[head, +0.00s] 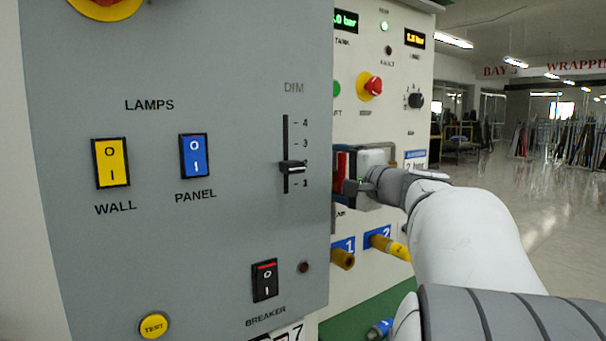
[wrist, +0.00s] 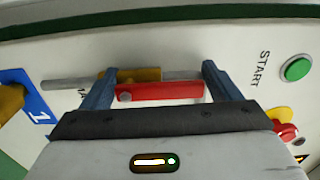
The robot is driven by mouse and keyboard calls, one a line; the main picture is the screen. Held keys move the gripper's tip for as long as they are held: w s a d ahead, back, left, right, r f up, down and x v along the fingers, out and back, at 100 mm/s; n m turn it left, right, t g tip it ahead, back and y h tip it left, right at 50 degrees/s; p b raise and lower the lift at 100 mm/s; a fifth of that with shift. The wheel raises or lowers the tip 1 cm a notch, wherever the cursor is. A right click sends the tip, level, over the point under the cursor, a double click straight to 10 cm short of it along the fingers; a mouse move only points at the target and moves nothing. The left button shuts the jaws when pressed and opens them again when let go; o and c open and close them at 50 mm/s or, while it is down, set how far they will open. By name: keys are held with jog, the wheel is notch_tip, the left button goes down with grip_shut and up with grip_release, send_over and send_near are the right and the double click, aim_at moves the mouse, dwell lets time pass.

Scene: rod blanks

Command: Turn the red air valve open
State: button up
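The red valve handle (wrist: 160,91) is in the middle of the wrist view, lying along a brass valve body (wrist: 140,74) on a grey pipe (wrist: 66,84). My gripper (wrist: 158,71) is open, with one finger beyond each end of the red handle. Whether either finger touches it I cannot tell. In the head view, a strip of the red handle (head: 342,172) shows beside my gripper (head: 345,184), which hides most of the valve.
A green START button (wrist: 296,69) and a red-and-yellow stop button (wrist: 284,131) are right of the valve in the wrist view. In the head view, a grey lamp panel (head: 220,240) stands close left of my gripper. Yellow hose fittings (head: 388,246) stick out below.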

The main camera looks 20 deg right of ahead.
jog(key=o, duration=0.3)
jog(key=s, duration=0.2)
jog(key=s+d, duration=0.1)
jog(key=s, duration=0.4)
jog(key=shift+s+d, duration=0.25)
jog(key=shift+s, duration=0.1)
jog(key=shift+f, duration=0.1)
